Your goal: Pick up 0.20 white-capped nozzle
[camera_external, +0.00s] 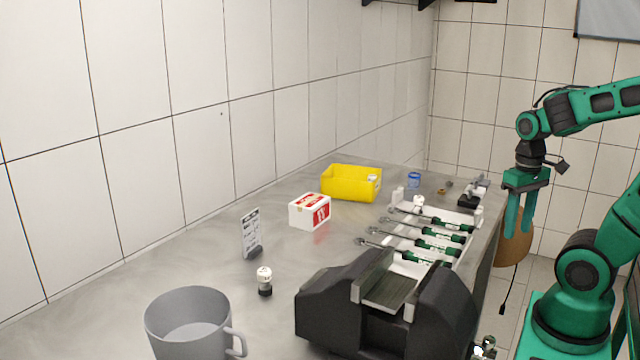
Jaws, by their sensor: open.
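A small nozzle-like piece with a white top and black base (264,281) stands upright on the steel bench, between the grey mug and the small sign. Another small white piece (418,202) stands near the far end of the tool tray. No 0.20 marking is readable, so I cannot tell which is the 0.20 nozzle. My gripper (519,232) is open and empty, its green fingers pointing down at the right, beyond the bench's right edge and apart from both pieces.
A black vise (390,300) stands in front of the tray (466,216) with several green-handled wrenches. A grey mug (188,325), a sign (251,233), a red-white box (309,211) and a yellow bin (350,184) stand on the bench. The bench's left middle is clear.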

